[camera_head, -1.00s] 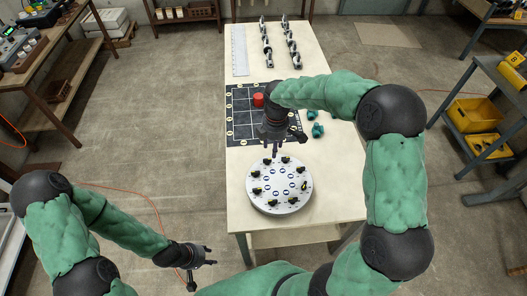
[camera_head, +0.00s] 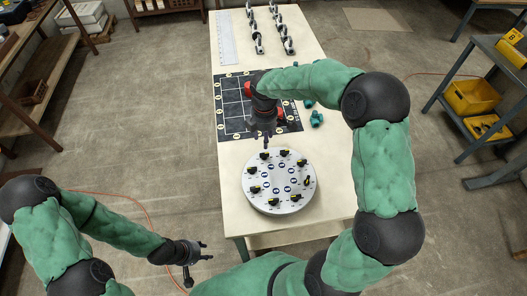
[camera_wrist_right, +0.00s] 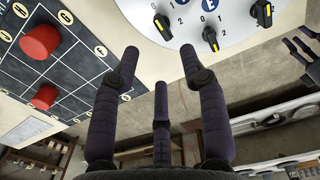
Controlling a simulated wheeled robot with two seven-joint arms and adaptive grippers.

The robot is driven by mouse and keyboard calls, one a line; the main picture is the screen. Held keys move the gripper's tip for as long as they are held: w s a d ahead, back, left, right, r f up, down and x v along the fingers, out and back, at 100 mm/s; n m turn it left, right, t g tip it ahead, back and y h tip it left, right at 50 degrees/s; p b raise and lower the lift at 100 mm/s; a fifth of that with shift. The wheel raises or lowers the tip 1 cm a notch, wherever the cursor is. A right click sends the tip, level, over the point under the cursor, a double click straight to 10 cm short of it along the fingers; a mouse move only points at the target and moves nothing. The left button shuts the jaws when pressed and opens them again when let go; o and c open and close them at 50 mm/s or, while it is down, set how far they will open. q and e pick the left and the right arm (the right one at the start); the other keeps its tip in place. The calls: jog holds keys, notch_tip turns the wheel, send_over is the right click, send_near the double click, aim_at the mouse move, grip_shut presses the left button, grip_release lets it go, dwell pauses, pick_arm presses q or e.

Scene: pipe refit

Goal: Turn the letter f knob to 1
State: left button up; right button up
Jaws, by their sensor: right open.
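A round white dial plate (camera_head: 280,180) carries a ring of black knobs with yellow pointers and blue letter badges. It stands on the near part of the table. I cannot read in the head view which knob is letter f. My right gripper (camera_head: 266,143) is open and empty over the plate's far-left edge, pointing down. In the right wrist view its fingers (camera_wrist_right: 160,75) are spread, apart from the knobs. A left knob (camera_wrist_right: 162,26), a middle knob (camera_wrist_right: 210,39) and a right knob (camera_wrist_right: 262,13) show beyond them. My left gripper (camera_head: 203,251) is open and empty, left of the table.
A dark grid mat (camera_head: 232,112) lies behind the plate, with a red cylinder (camera_wrist_right: 41,41) and another red cylinder (camera_wrist_right: 45,96) on it. Teal pieces (camera_head: 316,118) lie to its right. Metal pipe parts (camera_head: 287,38) and a ruler (camera_head: 227,40) lie at the table's far end.

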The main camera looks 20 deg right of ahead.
aim_at(264, 156)
notch_tip(264, 156, down, 9)
jog(key=shift+b, duration=0.85)
grip_shut()
